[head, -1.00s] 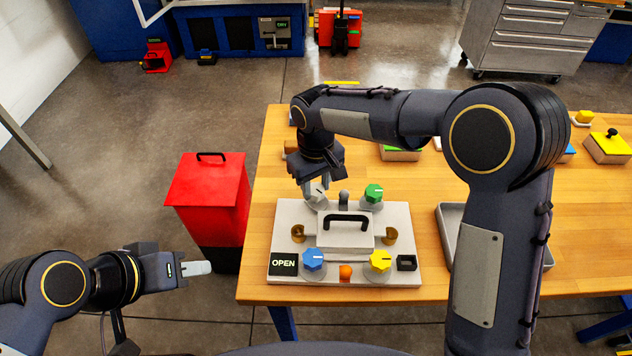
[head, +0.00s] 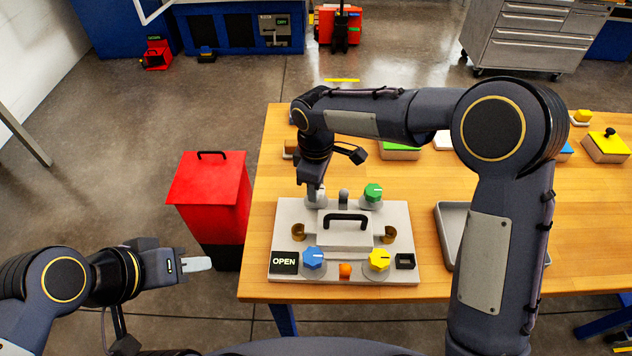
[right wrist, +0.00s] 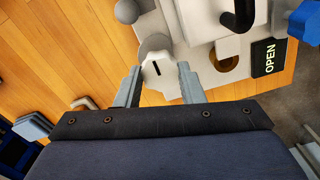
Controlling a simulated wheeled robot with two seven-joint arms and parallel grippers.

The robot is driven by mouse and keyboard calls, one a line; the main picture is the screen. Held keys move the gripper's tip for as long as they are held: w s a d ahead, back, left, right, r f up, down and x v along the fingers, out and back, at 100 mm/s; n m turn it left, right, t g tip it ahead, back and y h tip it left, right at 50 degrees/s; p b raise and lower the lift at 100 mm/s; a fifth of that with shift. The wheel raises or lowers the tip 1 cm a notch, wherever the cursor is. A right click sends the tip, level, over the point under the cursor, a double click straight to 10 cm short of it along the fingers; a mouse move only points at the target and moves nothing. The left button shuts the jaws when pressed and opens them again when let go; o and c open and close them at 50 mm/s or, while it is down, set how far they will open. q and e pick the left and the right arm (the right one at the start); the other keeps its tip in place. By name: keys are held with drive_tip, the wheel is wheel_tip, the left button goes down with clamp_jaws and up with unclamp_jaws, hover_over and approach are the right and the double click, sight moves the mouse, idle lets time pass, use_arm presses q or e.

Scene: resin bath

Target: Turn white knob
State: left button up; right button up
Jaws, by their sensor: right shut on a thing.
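The white knob (right wrist: 165,84) with a dark slot mark sits between the two fingers of my right gripper (right wrist: 159,70) in the right wrist view. My right gripper is shut on it. In the head view my right gripper (head: 317,193) points down at the back left of the grey panel (head: 290,218) and largely hides the knob. The panel lies on the wooden table (head: 268,185). My left gripper (head: 198,264) is off the table at the left, away from the panel; whether its fingers are apart cannot be told.
The panel also has a green knob (head: 373,193), a blue knob (head: 314,258), a yellow knob (head: 379,260), a black handle (head: 345,218) and a sign reading OPEN (head: 284,262). A red bin (head: 207,182) stands left of the table. A grey tray (head: 446,232) lies right of the panel.

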idle(0.5)
drive_tip(key=o, duration=1)
drive_tip(key=shift+r, duration=0.1)
wheel_tip(320, 180, up, 7)
drive_tip(key=shift+r+b, duration=0.2)
drive_tip(key=shift+b, duration=0.1)
drive_tip(key=shift+r, duration=0.15)
